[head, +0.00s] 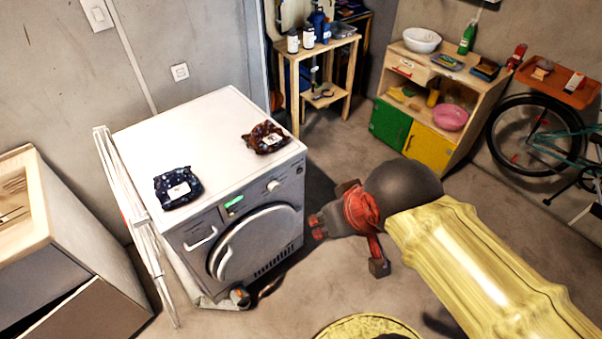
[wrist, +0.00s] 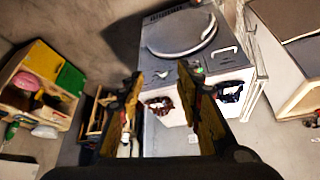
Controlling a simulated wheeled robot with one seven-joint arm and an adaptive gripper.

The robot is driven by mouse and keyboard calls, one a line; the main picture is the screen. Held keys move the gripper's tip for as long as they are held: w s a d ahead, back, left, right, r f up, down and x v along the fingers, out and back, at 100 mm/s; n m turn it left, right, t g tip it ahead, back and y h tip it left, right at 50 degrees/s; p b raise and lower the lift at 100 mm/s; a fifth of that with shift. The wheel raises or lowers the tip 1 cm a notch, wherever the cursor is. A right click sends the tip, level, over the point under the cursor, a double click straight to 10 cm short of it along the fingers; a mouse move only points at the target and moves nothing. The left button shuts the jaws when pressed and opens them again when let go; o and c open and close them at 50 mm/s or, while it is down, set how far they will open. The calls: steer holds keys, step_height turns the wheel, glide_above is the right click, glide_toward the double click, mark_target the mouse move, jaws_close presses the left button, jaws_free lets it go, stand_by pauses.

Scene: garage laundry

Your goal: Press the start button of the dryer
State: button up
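The dryer (head: 287,230) is a white front-loading machine with a round door (head: 252,246), shut. Its front panel has a lit green display (head: 234,202) and a round knob (head: 273,185). I cannot clearly make out the start button. The dryer also shows upside down in the wrist view (wrist: 176,137), with its display (wrist: 197,68) and door (wrist: 181,30). My gripper (head: 342,232) is right of the dryer's front, apart from it. In the wrist view my gripper (wrist: 160,76) is open and empty, its fingers spread before the panel.
A dark blue packet (head: 178,187) and a brown packet (head: 265,138) lie on the dryer top. A folded white rack (head: 131,225) leans at its left side. A wooden cabinet (head: 460,90) and a bicycle (head: 535,135) stand at the back right. The floor before the dryer looks mostly clear.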

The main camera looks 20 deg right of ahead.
jaws_close()
stand_by(1.5)
